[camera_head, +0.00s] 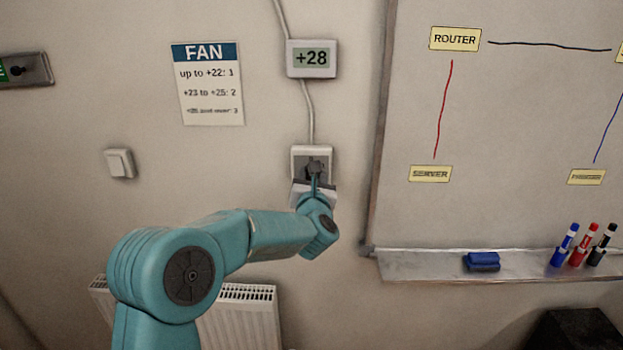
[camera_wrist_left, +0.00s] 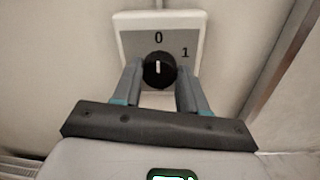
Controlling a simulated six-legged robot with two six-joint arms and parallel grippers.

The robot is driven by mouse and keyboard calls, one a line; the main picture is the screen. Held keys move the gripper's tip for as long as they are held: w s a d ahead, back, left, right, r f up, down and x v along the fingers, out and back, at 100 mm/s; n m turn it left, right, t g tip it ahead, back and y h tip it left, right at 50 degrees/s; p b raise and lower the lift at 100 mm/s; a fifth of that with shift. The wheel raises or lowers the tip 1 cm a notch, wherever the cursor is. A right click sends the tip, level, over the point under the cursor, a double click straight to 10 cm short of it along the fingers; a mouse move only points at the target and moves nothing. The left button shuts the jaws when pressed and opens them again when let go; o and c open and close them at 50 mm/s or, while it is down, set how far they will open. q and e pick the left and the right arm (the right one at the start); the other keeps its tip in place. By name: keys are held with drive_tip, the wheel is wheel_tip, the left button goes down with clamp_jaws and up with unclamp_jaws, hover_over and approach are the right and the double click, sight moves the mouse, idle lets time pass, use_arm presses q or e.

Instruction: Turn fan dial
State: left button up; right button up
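The fan dial is a black round knob (camera_wrist_left: 159,70) on a grey and white wall plate (camera_wrist_left: 196,24). In the left wrist view its white mark points straight up at "0"; a "1" stands to the upper right. My left gripper (camera_wrist_left: 160,76) has one finger on each side of the knob, very close to its edges; whether they press on it I cannot tell. In the head view the wall plate (camera_head: 299,151) shows above my left gripper (camera_head: 315,182), which partly covers it. A display (camera_head: 311,58) above reads +28. My right gripper is not in view.
A FAN sign (camera_head: 208,84) lists up to +22: 1 and +23 to +25: 2; its last line is blurred, ending in 3. A light switch (camera_head: 119,163), whiteboard (camera_head: 500,120) with marker ledge (camera_head: 420,264) and radiator (camera_head: 245,315) surround the dial.

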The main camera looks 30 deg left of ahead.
use_arm(q)
drive_tip(key=n, duration=1.1)
drive_tip(key=n+h, duration=0.1)
drive_tip(key=n, duration=1.1)
drive_tip(key=n+t+h, duration=0.1)
drive_tip(key=n, duration=1)
drive_tip(key=shift+s+a+f+n, duration=0.2)
drive_tip(key=shift+f+n, duration=0.1)
drive_tip(key=shift+n, duration=0.1)
drive_tip(key=shift+f, duration=0.1)
idle(0.5)
drive_tip(key=o, duration=1.1)
drive_tip(key=shift+c, duration=0.2)
